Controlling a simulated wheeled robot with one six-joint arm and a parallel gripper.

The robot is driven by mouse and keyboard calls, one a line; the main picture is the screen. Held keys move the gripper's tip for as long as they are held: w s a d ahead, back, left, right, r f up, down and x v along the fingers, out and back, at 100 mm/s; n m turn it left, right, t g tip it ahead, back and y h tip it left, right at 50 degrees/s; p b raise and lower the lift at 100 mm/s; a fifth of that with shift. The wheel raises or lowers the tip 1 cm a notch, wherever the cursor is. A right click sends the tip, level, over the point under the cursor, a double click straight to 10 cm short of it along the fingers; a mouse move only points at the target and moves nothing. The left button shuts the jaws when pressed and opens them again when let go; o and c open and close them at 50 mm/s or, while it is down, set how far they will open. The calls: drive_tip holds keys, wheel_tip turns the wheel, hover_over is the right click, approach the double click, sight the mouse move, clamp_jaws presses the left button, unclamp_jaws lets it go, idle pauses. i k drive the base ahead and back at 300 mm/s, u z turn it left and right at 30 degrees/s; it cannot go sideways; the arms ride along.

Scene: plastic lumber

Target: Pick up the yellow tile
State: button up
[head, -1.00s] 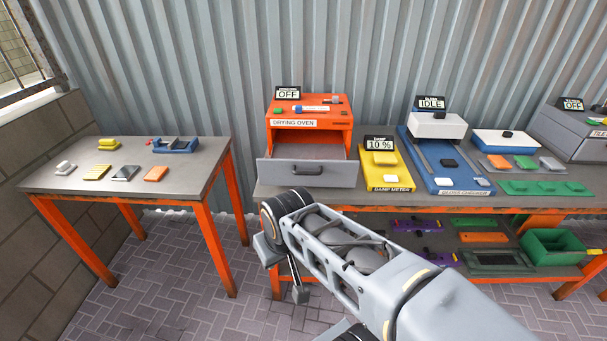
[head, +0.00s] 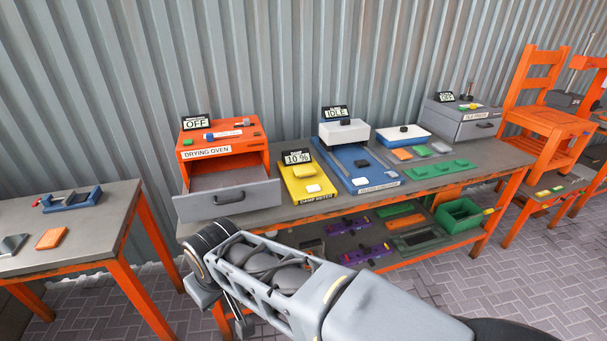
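A yellow tile (head: 304,170) lies on the yellow damp meter (head: 318,196), above a small white piece on the same plate. The meter's display reads 10 %. My arm reaches in from the bottom, its far end in front of the orange table's left part. My gripper (head: 243,325) is small and mostly hidden behind the arm, low and left of the meter, well apart from the yellow tile. Its fingers do not show clearly.
The drying oven (head: 222,150) stands left of the meter with its grey drawer (head: 229,198) pulled out. The blue gloss checker (head: 353,165) is right of the meter. A left table (head: 85,232) holds a blue clamp and an orange tile.

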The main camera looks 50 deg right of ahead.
sight(302, 171)
drive_tip(key=z, duration=1.05)
drive_tip(key=k, duration=1.1)
drive_tip(key=z, duration=0.5)
drive_tip(key=i, duration=0.9)
drive_tip(key=u, duration=0.45)
drive_tip(key=i, duration=0.7)
drive_tip(key=u, duration=0.75)
drive_tip(key=i, duration=0.55)
drive_tip(key=u, duration=0.05)
